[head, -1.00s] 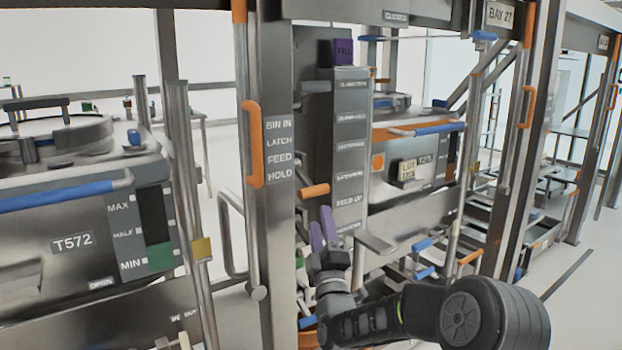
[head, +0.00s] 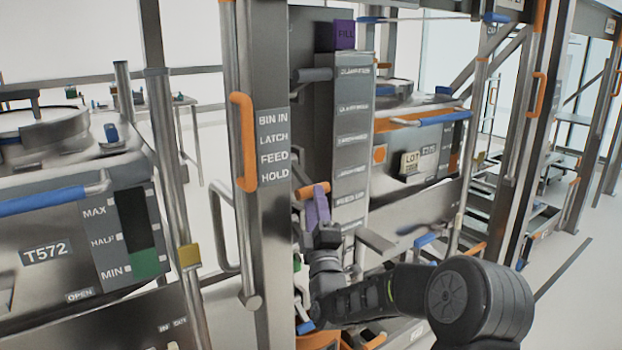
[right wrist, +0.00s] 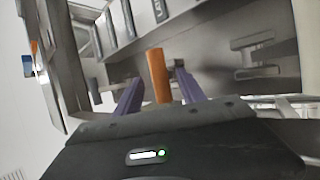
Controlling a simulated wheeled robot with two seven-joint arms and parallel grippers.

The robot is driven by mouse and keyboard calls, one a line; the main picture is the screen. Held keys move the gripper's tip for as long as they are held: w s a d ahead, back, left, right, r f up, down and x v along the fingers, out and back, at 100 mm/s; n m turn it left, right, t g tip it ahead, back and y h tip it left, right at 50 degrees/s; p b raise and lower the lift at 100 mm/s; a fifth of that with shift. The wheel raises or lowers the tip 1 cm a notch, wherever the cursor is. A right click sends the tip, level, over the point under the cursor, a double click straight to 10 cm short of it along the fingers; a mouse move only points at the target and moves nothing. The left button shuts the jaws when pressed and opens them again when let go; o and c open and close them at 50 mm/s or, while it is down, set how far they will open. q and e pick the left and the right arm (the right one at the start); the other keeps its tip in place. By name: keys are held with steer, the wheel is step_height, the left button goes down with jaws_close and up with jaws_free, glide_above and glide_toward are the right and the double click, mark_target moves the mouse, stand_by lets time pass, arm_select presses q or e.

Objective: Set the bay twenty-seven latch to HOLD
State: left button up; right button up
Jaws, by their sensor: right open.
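An orange-tipped lever handle (head: 311,189) sticks out beside the grey labelled column, a little below the height of the word HOLD on the post plate (head: 274,147). That plate reads BIN IN, LATCH, FEED, HOLD. My right gripper (head: 318,200) has purple fingers pointing up at the handle and overlapping it in the head view. In the right wrist view, the orange handle (right wrist: 158,76) stands between the two spread fingers of the right gripper (right wrist: 158,84), with gaps showing on both sides. The gripper is open. My left gripper is out of view.
The post (head: 265,60) with an orange grab handle (head: 243,142) stands left of my right gripper. The grey column (head: 352,140) with a purple FILL block (head: 336,35) rises behind it. Bin T572 (head: 60,250) is at the left.

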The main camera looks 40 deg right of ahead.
mark_target(312, 185)
steer(key=p+x, duration=0.1)
steer(key=x, duration=0.5)
steer(key=shift+w, duration=0.25)
steer(key=shift+d+r, duration=0.1)
steer(key=shift+r, duration=0.05)
steer(key=shift+c, duration=0.6)
steer(key=c, duration=0.9)
jaws_close()
steer(key=shift+r, duration=0.15)
